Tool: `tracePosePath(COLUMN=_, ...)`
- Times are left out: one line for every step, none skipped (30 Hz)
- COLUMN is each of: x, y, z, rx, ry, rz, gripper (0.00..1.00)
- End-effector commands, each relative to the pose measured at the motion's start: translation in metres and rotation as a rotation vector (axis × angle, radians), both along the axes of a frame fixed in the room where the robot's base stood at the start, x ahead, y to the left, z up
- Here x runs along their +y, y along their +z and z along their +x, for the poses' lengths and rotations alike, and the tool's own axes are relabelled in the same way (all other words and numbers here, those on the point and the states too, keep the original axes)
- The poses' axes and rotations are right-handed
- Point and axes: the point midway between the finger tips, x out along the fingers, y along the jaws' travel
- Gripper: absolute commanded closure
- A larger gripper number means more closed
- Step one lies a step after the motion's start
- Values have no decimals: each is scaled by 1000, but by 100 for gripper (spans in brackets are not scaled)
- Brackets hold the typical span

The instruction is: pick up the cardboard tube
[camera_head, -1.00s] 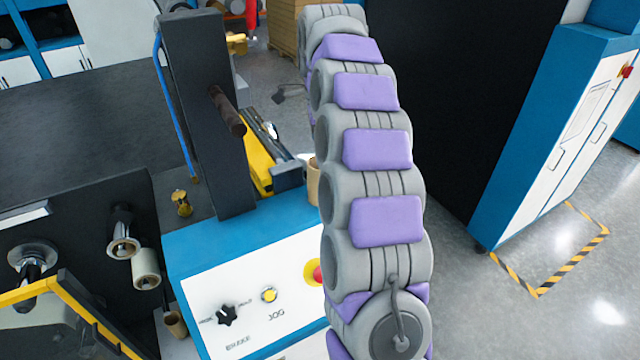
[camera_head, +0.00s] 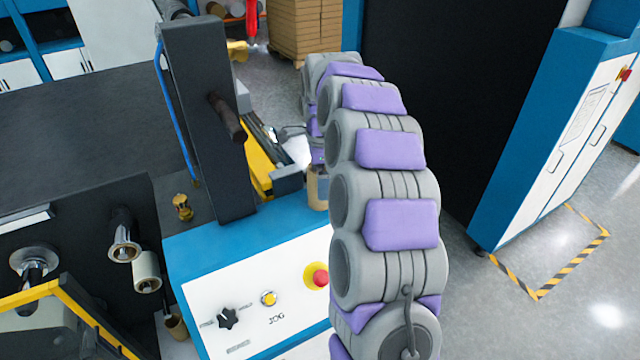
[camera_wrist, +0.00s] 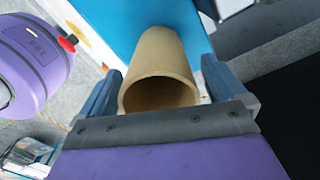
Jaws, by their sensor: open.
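The cardboard tube (camera_wrist: 165,58) is brown and hollow, with its open end facing the wrist camera. It stands on the blue-topped machine cabinet. In the head view the tube (camera_head: 317,190) is by the cabinet's back edge, partly hidden by my arm. In the wrist view my gripper (camera_wrist: 160,72) is open, with one blue-grey finger on each side of the tube. A small gap shows at the left finger and the right finger is close to the tube wall; I cannot tell whether they touch. In the head view my arm hides much of the gripper.
A dark upright post (camera_head: 208,120) with a short brown bar stands left of the tube. A yellow guard (camera_head: 257,165) is just behind. The cabinet's white panel (camera_head: 262,285) carries a red button (camera_head: 317,275). A tall black panel (camera_head: 450,95) stands right of my arm.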

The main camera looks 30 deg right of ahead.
Motion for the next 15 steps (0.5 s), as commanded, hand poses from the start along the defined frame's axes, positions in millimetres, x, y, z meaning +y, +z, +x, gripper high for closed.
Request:
tracePosePath(x=0, y=-7, z=0, rx=3, ry=0, rz=1, gripper=2)
tracePosePath(x=0, y=-10, z=0, rx=0, ry=0, rz=-1, gripper=2)
tracePosePath(x=0, y=-13, z=1, rx=-2, ry=0, rz=-2, gripper=2)
tracePosePath(x=0, y=-14, z=1, rx=-2, ry=0, rz=-2, gripper=2)
tracePosePath(x=0, y=-15, z=1, rx=-2, ry=0, rz=-2, gripper=2)
tracePosePath(x=0, y=-16, z=1, rx=-2, ry=0, rz=-2, gripper=2)
tracePosePath(x=0, y=-16, z=1, rx=-2, ry=0, rz=-2, gripper=2)
tracePosePath(x=0, y=-15, z=1, rx=-2, ry=0, rz=-2, gripper=2)
tracePosePath(x=0, y=-15, z=1, rx=-2, ry=0, rz=-2, gripper=2)
tracePosePath(x=0, y=-15, z=1, rx=-2, ry=0, rz=-2, gripper=2)
tracePosePath(x=0, y=-15, z=1, rx=-2, ry=0, rz=-2, gripper=3)
tracePosePath(x=0, y=-15, z=1, rx=-2, ry=0, rz=-2, gripper=7)
tracePosePath(x=0, y=-15, z=1, rx=-2, ry=0, rz=-2, gripper=10)
tracePosePath(x=0, y=-15, z=1, rx=-2, ry=0, rz=-2, gripper=12)
tracePosePath(x=0, y=-15, z=1, rx=-2, ry=0, rz=-2, gripper=16)
